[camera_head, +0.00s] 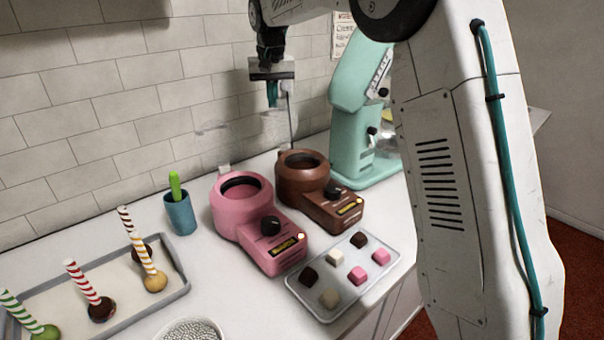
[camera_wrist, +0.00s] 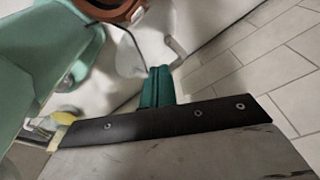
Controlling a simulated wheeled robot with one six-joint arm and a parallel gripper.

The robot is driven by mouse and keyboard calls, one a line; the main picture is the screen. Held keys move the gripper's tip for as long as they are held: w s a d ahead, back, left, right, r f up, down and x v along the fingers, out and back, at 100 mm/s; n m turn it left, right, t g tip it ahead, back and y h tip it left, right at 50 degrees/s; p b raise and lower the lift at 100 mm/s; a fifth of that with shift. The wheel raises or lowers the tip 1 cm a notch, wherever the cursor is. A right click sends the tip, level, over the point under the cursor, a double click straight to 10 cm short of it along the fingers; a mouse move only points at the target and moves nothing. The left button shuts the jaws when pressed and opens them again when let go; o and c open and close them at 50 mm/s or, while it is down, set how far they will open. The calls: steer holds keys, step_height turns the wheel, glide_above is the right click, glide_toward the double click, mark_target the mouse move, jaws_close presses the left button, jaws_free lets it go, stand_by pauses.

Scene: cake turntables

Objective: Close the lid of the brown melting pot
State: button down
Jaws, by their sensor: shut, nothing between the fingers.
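The brown melting pot (camera_head: 291,182) stands on the counter, its round top opening uncovered. A see-through lid (camera_head: 279,128) appears to stand raised at the pot's back edge; its outline is faint. My gripper (camera_head: 272,104) is above and behind the pot, with its teal fingers together and empty, close to the lid's upper part. I cannot tell whether they touch it. In the wrist view, the closed fingers (camera_wrist: 157,82) point toward the pale, clear lid (camera_wrist: 130,56), with part of the brown pot (camera_wrist: 112,12) at the top edge.
A pink melting pot (camera_head: 236,205) stands left of the brown one. A mint mixer (camera_head: 352,95) stands close on the right. A tray of sweets (camera_head: 334,297) lies in front, a blue cup (camera_head: 180,215) at left, and a tiled wall (camera_head: 130,110) behind.

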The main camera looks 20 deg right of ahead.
steer(key=shift+s, duration=0.1)
steer(key=shift+s+d+r, duration=0.15)
steer(key=shift+s+d, duration=0.05)
steer(key=shift+s, duration=0.4)
steer(key=shift+s+d+r, duration=0.15)
steer(key=shift+s+d, duration=0.05)
steer(key=shift+s, duration=0.4)
steer(key=shift+s+d+r, duration=0.15)
steer(key=shift+s+d, duration=0.05)
steer(key=shift+s, duration=0.4)
steer(key=s+d+f, duration=0.1)
steer(key=s+f, duration=0.1)
steer(key=s, duration=0.3)
steer(key=s+d+f, duration=0.2)
steer(key=s+f, duration=0.1)
steer(key=s, duration=0.2)
steer(key=shift+s+d+f, duration=0.25)
steer(key=shift+s+f, duration=0.05)
steer(key=shift+s, duration=0.1)
step_height(320, 180, up, 8)
steer(key=s, duration=0.3)
steer(key=shift+d+f, duration=0.25)
steer(key=shift+d, duration=0.2)
steer(key=shift+w, duration=0.1)
